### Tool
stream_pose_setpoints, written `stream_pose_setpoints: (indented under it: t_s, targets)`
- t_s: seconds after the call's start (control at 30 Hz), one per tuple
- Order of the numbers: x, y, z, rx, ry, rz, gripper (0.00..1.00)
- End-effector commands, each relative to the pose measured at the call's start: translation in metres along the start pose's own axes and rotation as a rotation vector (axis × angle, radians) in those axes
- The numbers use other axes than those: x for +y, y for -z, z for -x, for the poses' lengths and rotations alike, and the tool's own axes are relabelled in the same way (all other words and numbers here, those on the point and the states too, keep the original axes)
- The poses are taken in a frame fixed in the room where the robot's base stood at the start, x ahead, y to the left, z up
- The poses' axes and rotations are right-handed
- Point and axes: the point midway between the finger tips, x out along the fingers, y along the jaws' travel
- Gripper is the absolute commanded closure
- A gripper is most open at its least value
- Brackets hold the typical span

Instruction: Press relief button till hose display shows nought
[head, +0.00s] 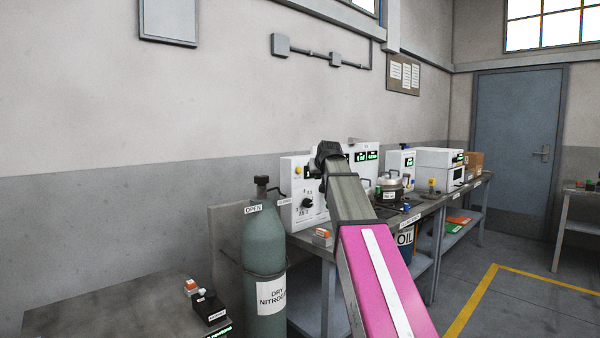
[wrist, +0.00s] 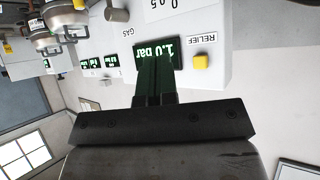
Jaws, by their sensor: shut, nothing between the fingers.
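The yellow relief button (wrist: 200,62) shows in the wrist view on a white panel, beside an upside-down RELIEF label (wrist: 201,39). A green-lit display (wrist: 150,48) left of the button reads 1.0 bar; I see no hose name on it. My gripper (wrist: 157,62) is shut and empty. Its fingertips overlap the lower part of the display in the picture and lie left of the button, apart from it. In the head view, a small yellow spot (head: 298,171) on the white panel (head: 290,194) looks like the button. My arm hides part of that panel.
A grey-green dry nitrogen cylinder (head: 262,240) stands in front of the panel's left side. The bench (head: 440,203) carries a metal pot (head: 389,186) and a white box (head: 438,166). A dark table (head: 110,310) is at lower left. Open floor lies at right.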

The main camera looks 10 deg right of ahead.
Motion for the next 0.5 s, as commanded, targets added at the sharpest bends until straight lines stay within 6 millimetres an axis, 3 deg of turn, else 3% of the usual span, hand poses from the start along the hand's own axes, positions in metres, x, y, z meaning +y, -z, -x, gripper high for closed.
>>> stream_pose_setpoints:
  t_s: [0.5]
  targets:
    - [-0.031,0.033,-0.043,0.000,0.001,0.001,1.00]
